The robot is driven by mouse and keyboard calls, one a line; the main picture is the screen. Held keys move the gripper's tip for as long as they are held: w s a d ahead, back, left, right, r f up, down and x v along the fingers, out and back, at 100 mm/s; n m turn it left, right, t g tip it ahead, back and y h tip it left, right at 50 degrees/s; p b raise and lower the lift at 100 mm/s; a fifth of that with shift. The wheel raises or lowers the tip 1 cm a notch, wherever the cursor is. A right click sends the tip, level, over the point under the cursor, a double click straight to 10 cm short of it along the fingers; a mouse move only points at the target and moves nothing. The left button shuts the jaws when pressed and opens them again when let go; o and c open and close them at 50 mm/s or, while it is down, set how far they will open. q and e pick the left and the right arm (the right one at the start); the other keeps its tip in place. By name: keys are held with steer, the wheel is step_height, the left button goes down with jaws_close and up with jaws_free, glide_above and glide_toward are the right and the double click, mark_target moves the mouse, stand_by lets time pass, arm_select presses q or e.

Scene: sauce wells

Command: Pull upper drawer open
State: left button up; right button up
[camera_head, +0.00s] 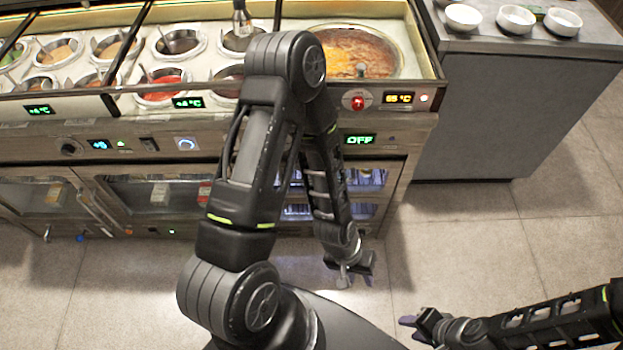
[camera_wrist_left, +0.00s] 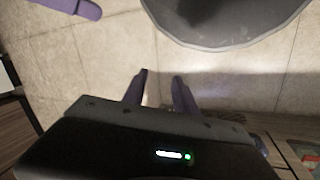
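The stacked drawers sit at the right end of the counter, below the OFF display. The upper drawer (camera_head: 367,179) shows a clear front with blue-lit contents, and my left arm hides much of it. My left gripper (camera_head: 358,281) is low over the floor in front of the drawers, apart from them. In the left wrist view its two purple fingers (camera_wrist_left: 159,88) are spread with nothing between them. My right gripper (camera_head: 411,329) is at the lower right, over the floor, its fingers apart and empty. One purple finger of it shows in the left wrist view (camera_wrist_left: 75,6).
The counter top holds sauce wells (camera_head: 178,42) and a large round pot (camera_head: 352,52) of orange-red food. Glass-fronted cabinets (camera_head: 150,193) lie to the left. A grey side cabinet (camera_head: 490,110) with white bowls (camera_head: 515,18) stands right. Floor (camera_head: 470,240) is clear between.

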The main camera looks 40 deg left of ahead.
arm_select(q)
steer(key=w+a+f+n+t+y+b, duration=0.1)
steer(key=w+a+f+n+b, duration=0.1)
steer(key=w+a+n+b, duration=1)
steer(key=w+a+r+n+t+b, duration=0.1)
steer(key=a+r+n, duration=0.3)
steer(key=a, duration=0.4)
steer(key=a+r+n+t+b, duration=0.1)
steer(key=a+r+n+b, duration=0.3)
steer(key=a, duration=0.5)
steer(key=shift+w+r+n, duration=0.4)
steer(key=shift+r+n, duration=0.3)
steer(key=shift+r, duration=0.15)
steer(key=shift+f, duration=0.1)
steer(key=b+x, duration=0.3)
steer(key=x, duration=0.4)
steer(key=shift+w+f, duration=0.25)
steer(key=shift+f, duration=0.05)
